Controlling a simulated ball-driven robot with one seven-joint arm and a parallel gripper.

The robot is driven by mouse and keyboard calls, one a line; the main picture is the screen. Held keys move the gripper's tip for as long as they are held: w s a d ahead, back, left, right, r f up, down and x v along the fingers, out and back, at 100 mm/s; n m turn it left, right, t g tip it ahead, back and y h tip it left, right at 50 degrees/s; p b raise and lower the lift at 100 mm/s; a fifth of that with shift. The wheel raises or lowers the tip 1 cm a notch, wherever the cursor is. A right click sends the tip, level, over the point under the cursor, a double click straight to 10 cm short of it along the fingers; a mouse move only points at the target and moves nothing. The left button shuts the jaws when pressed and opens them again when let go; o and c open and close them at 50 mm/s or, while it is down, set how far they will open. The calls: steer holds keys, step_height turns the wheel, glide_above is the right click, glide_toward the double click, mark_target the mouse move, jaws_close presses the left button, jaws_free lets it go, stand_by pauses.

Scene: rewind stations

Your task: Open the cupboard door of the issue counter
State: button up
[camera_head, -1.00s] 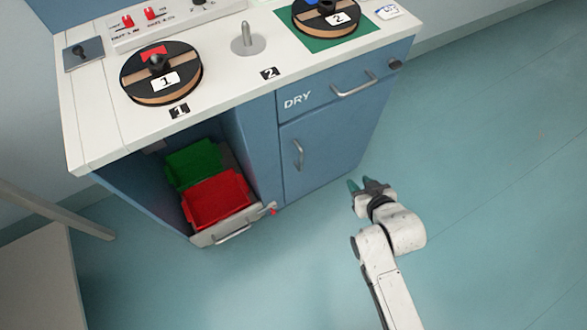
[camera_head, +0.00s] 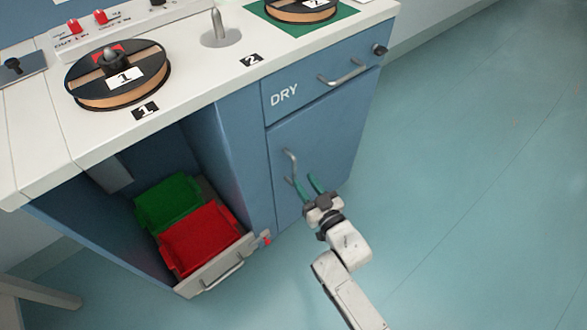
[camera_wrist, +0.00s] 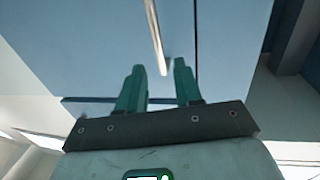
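The issue counter (camera_head: 222,70) has a blue cupboard door (camera_head: 325,140) at its right, below the DRY drawer. The door looks shut in its frame. Its upright metal handle (camera_head: 288,164) is near the door's left edge. My gripper (camera_head: 308,183) is open, its green fingers close to the handle's lower end. In the wrist view, the handle (camera_wrist: 156,35) runs down towards the gap between the two fingers of my gripper (camera_wrist: 160,75). I cannot tell whether the fingers touch it.
The DRY drawer (camera_head: 280,95) with its own handle (camera_head: 343,73) is above the door. Left of the door, a low pull-out (camera_head: 215,275) holds a green bin (camera_head: 168,203) and a red bin (camera_head: 203,240). The floor (camera_head: 470,200) to the right is clear.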

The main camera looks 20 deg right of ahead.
mark_target(295, 167)
steer(key=w, duration=0.2)
steer(key=w+b, duration=0.1)
steer(key=w, duration=0.4)
steer(key=shift+a, duration=0.35)
steer(key=shift+c, duration=0.2)
jaws_close()
